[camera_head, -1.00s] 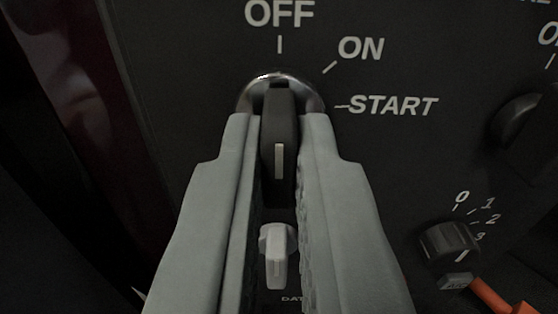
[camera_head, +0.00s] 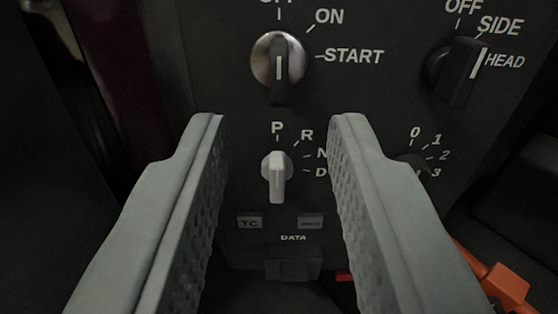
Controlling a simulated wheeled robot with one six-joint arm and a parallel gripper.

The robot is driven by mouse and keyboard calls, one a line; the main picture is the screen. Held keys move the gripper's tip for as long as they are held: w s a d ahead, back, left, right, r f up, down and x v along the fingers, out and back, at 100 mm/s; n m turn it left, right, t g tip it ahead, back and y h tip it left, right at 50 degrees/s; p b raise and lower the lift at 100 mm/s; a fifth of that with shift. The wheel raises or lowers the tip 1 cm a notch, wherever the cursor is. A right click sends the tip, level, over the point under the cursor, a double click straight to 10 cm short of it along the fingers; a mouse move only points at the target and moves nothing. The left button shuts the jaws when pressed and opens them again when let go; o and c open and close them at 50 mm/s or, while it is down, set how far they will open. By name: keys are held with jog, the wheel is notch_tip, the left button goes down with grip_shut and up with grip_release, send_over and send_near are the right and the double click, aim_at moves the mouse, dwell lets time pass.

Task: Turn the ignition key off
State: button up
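The ignition key (camera_head: 279,75) is a black knob with a white line, set in a round silver collar on the black panel. Its line stands vertical, in line with the OFF label, which is cut off at the top edge. ON and START labels are to its right. My gripper (camera_head: 276,122) is wide open and empty. Its grey fingers are below and to either side of the key, apart from it. The key is in full view.
A light grey P-R-N-D selector (camera_head: 276,176) shows between my fingers, with TC (camera_head: 249,222) and another small button (camera_head: 311,222) below it. An OFF-SIDE-HEAD knob (camera_head: 458,72) is at the right. A 0-to-3 knob (camera_head: 412,166) is partly hidden by my right finger. Orange parts (camera_head: 506,287) show at lower right.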

jog(key=s, duration=1)
jog(key=shift+s, duration=0.25)
jog(key=shift+d, duration=0.1)
jog(key=s+r, duration=1.2)
jog(key=s, duration=0.5)
jog(key=s+r, duration=1.2)
jog(key=s, duration=0.4)
jog(key=shift+s+r+g, duration=0.25)
jog(key=shift+s+g, duration=0.05)
jog(key=shift+s, duration=0.1)
